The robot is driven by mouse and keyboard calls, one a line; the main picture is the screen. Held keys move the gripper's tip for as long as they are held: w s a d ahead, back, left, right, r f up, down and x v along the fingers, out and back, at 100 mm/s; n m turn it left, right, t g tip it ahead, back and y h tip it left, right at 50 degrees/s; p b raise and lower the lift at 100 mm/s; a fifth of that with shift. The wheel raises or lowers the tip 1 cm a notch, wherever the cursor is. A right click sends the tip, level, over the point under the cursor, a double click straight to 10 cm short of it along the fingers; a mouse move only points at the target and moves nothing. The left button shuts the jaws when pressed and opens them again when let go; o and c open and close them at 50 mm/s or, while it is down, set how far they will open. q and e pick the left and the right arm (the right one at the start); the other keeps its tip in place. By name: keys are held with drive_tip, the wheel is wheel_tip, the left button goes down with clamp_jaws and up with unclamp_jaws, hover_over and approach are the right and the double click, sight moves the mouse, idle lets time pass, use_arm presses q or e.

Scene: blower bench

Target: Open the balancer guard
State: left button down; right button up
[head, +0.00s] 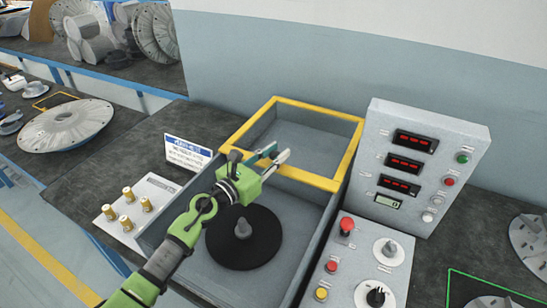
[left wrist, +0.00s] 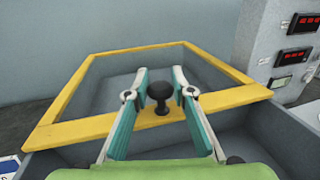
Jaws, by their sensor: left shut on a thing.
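The balancer guard (head: 352,150) is a yellow frame over the back part of the grey balancer box (head: 313,228). In the left wrist view the guard (left wrist: 85,128) has a black knob (left wrist: 160,92) on its near bar. My left gripper (head: 278,153) reaches over that near bar, and its fingers (left wrist: 160,78) are on either side of the knob, shut on it. The knob is hidden behind the gripper in the head view. The front part of the box is uncovered, showing a black disc (head: 243,252) with a grey cone at its centre. My right gripper is not in view.
A control panel (head: 420,165) with red displays stands right of the box. A button plate (head: 340,280) with a red stop button lies at the near right. A white plate with brass pegs (head: 135,212) and a sign (head: 187,152) are at left.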

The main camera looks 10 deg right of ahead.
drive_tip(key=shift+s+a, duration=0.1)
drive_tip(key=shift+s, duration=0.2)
use_arm(q)
drive_tip(key=c, duration=1.9)
unclamp_jaws()
drive_tip(key=shift+o, duration=0.9)
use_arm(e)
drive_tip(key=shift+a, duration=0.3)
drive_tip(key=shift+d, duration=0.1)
use_arm(q)
drive_tip(key=shift+s+a, duration=0.1)
drive_tip(key=shift+a, duration=0.05)
drive_tip(key=shift+s+a+f, duration=0.1)
drive_tip(key=shift+s+a, duration=0.1)
drive_tip(key=shift+a, duration=0.05)
drive_tip(key=v, duration=1.1)
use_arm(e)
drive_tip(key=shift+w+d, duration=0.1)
use_arm(q)
drive_tip(key=shift+s+r, duration=0.1)
drive_tip(key=shift+r, duration=0.1)
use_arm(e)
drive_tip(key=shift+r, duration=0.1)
